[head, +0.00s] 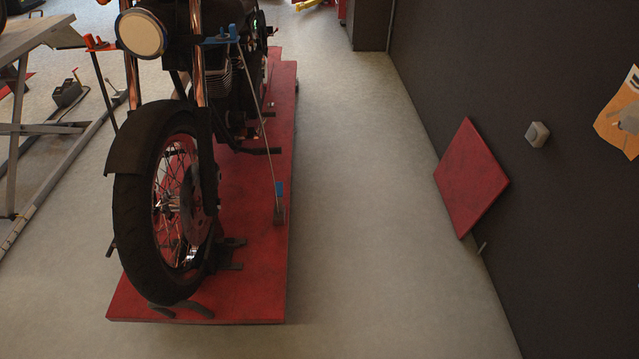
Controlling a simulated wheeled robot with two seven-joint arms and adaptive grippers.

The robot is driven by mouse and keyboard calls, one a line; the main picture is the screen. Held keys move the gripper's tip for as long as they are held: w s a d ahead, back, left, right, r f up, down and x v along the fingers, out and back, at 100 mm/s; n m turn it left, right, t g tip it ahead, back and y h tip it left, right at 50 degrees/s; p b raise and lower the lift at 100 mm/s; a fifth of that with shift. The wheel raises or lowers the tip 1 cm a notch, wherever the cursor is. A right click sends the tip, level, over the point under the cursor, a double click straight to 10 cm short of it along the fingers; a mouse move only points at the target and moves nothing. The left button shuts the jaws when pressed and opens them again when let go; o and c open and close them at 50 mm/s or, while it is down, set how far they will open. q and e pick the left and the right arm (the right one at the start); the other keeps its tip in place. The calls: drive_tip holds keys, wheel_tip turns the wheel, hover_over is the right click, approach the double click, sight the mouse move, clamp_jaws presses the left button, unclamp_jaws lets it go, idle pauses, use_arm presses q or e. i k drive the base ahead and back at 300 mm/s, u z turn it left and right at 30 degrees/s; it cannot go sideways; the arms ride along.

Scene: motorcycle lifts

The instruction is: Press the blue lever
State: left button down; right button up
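A small blue piece (280,188) sits at the lower end of a thin pale strap, near the right edge of the red lift platform (262,285). A grey bracket is just below it. Another blue fitting (222,39) is at the handlebar, at the strap's upper end. I cannot tell for certain which blue part is the lever. A motorcycle (150,210) stands upright on the platform, front wheel towards me. Neither of my grippers shows in the head view.
The floor (370,200) between platform and wall is clear. A grey lift frame (40,200) and a small pedal unit (68,92) are at left.

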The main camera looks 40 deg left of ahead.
sight(278, 186)
drive_tip(key=i, duration=0.8)
drive_tip(key=u, duration=0.85)
drive_tip(key=i, duration=0.6)
drive_tip(key=u, duration=0.6)
